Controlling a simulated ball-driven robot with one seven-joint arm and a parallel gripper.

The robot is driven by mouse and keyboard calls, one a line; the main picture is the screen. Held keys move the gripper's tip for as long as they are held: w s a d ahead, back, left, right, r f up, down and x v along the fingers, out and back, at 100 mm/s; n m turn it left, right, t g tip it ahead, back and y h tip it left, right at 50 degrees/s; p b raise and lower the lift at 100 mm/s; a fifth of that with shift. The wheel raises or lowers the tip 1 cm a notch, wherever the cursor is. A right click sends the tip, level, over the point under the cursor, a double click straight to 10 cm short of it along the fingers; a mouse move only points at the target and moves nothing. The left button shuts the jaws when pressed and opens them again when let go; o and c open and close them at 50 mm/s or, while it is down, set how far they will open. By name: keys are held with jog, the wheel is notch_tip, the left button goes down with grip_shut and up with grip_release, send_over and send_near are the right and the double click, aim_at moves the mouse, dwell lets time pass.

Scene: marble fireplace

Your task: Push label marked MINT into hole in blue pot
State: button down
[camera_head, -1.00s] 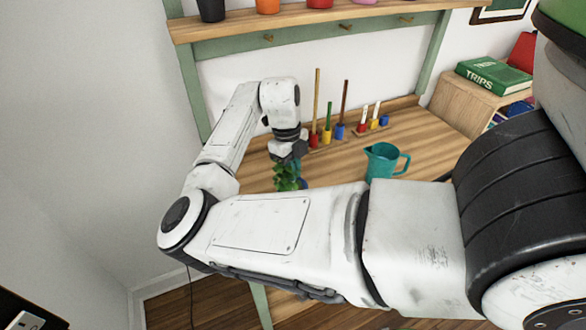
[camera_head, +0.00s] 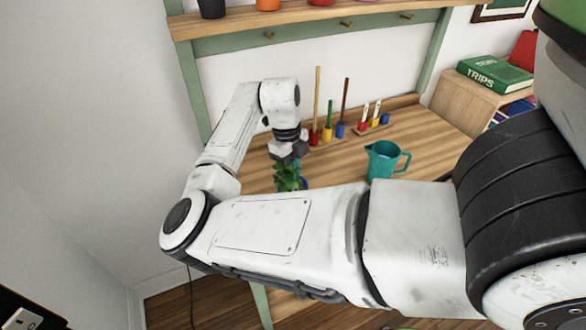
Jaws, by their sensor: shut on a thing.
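My gripper (camera_head: 289,158) points down at the left part of the wooden bench, just above a leafy green plant (camera_head: 287,176). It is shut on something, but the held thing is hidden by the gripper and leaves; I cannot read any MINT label. A small bit of a blue pot (camera_head: 303,183) shows at the right edge of the leaves. The rest of the pot and its hole are hidden behind my forearm and the plant.
Coloured holders (camera_head: 328,134) with upright sticks and smaller holders (camera_head: 373,122) with white labels stand at the back. A teal jug (camera_head: 384,160) stands right of the plant. A shelf (camera_head: 330,20) with pots hangs above. Bench between plant and jug is clear.

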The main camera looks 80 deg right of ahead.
jog(key=shift+f, duration=0.2)
jog(key=c, duration=1.2)
grip_release()
jog(key=shift+r, duration=0.15)
jog(key=shift+r+p, duration=1.8)
jog(key=shift+r, duration=0.6)
